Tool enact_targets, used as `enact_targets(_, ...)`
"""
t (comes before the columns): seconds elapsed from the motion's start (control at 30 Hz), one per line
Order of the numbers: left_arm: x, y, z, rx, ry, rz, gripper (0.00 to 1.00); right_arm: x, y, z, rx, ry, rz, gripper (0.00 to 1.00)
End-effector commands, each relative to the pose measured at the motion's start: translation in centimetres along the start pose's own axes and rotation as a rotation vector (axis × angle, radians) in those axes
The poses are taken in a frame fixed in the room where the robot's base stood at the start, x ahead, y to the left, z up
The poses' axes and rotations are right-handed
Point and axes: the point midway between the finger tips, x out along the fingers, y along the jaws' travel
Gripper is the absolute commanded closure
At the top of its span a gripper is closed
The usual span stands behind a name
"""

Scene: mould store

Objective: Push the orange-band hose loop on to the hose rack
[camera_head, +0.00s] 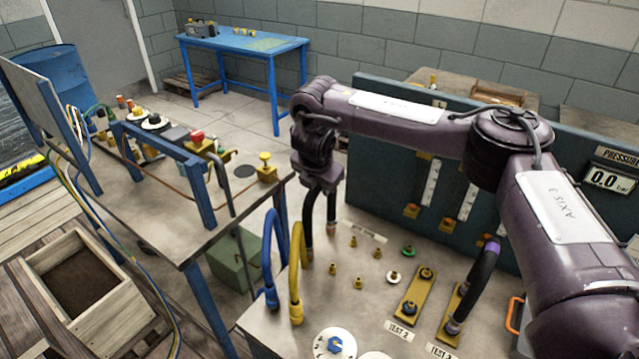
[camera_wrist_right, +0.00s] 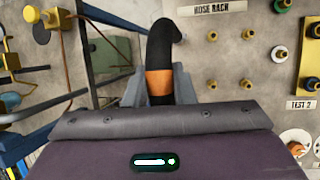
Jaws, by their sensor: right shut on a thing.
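The orange-band hose loop shows in the head view as two black legs (camera_head: 331,212) hanging below my right gripper (camera_head: 320,184), with metal ends. Its orange band (camera_wrist_right: 158,82) shows in the right wrist view, between the grey fingers of the gripper, which is shut on it. In the head view my gripper hides the top of the loop. The hose rack (camera_head: 365,232) is a labelled area of the bench with several brass pegs (camera_head: 352,242). The loop is at the rack's left edge; I cannot tell whether its ends touch any peg. My left gripper is out of view.
Blue (camera_head: 270,255) and yellow (camera_head: 296,270) hose loops stand close on the left. A purple-band loop (camera_head: 478,280) stands on the right at the TEST 3 plate. A tall dark panel (camera_head: 375,190) rises behind the rack. A second table (camera_head: 180,215) stands left.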

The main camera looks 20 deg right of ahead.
Motion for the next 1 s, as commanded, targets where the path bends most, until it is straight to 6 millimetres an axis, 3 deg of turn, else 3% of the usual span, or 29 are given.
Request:
enact_targets(0.13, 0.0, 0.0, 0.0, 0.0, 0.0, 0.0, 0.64, 0.1, -0.1, 0.1, 0.002, -0.002, -0.003, 1.0)
enact_targets(0.17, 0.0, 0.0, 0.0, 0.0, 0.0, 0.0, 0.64, 0.1, -0.1, 0.1, 0.002, -0.002, -0.003, 0.73)
enact_targets(0.33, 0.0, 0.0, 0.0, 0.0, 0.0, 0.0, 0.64, 0.1, -0.1, 0.1, 0.001, -0.002, -0.003, 0.51)
enact_targets(0.67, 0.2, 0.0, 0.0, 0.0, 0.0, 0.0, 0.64, -0.2, -0.1, 0.0, 0.0, 0.0, -0.002, 0.51)
enact_targets(0.83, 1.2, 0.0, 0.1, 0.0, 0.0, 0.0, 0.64, -2.5, -0.1, 0.0, 0.0, -0.002, 0.002, 0.51)
enact_targets(1.0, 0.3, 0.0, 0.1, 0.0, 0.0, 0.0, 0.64, -5.9, 0.0, 0.2, -0.001, -0.005, 0.001, 0.51)
